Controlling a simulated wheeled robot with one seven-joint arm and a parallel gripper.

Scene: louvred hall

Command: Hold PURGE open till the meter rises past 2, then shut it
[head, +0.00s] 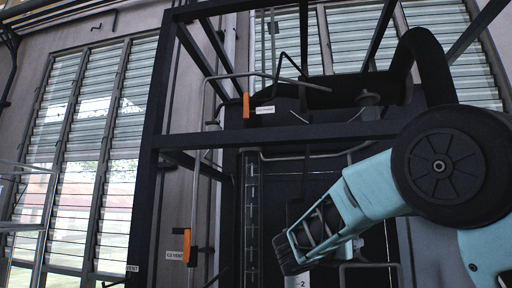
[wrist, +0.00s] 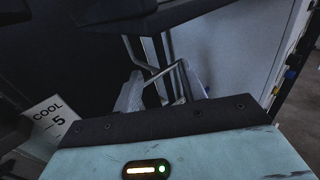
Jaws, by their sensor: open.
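I cannot read the word PURGE in either view. An upright orange handle (head: 246,105) is on the pipework high in the rack, beside a small white label (head: 265,109) too small to read. A second upright orange handle (head: 187,245) is lower left, by a label (head: 174,255) that seems to end in VENT. A tall dark strip with pale marks (head: 252,215) may be the meter; its reading is unclear. My gripper (head: 288,256) is low in the rack, right of that strip. In the wrist view my gripper (wrist: 163,88) is open, with bent metal bars beyond and between its fingers.
A white plate (wrist: 52,122) reading COOL and 5 is left of my gripper in the wrist view. Black rack beams (head: 270,133) cross before the pipes. A label ending in 2 (head: 299,282) is below my gripper. Louvred windows (head: 85,150) stand behind.

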